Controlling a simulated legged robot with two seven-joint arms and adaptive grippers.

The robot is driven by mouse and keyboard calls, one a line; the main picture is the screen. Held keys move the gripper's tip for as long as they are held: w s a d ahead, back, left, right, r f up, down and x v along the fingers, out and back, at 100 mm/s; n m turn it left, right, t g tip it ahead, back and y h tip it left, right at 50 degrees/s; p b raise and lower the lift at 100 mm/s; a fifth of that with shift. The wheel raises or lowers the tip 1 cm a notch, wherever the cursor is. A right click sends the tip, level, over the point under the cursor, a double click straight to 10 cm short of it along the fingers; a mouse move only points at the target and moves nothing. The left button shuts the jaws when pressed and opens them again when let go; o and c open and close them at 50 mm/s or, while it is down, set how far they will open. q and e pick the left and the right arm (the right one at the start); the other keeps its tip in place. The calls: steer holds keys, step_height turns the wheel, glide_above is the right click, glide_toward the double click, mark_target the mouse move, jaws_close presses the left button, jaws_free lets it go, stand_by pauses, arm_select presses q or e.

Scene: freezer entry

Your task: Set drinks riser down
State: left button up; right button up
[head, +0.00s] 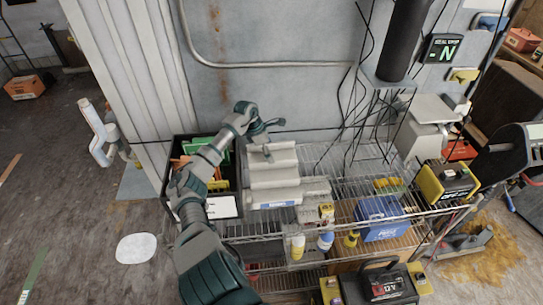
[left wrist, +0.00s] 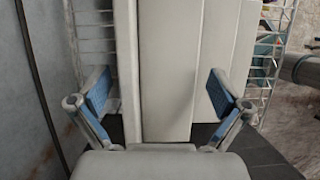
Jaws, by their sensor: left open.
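The drinks riser (head: 274,180) is a pale, stepped piece with a blue label on its front. It sits on the wire shelf (head: 345,160), just right of a black crate. My left gripper (head: 262,130) is open above the riser's back end. In the left wrist view the riser (left wrist: 185,70) fills the middle, between the two blue-padded fingers of the left gripper (left wrist: 163,95). Gaps show between the pads and the riser's sides. My right gripper is not in view.
Right of the riser stand a blue box (head: 380,217), small bottles and a yellow-black device (head: 447,182). Cables hang over the shelf's middle. A wall stands close behind.

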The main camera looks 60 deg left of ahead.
arm_select(q)
steer(key=b+v, duration=0.2)
steer(key=v, duration=0.6)
steer(key=shift+s+a+r, duration=0.1)
steer(key=shift+r, duration=0.15)
steer(key=shift+s+a+r, duration=0.1)
steer(key=shift+s+r, duration=0.05)
steer(key=shift+r, duration=0.4)
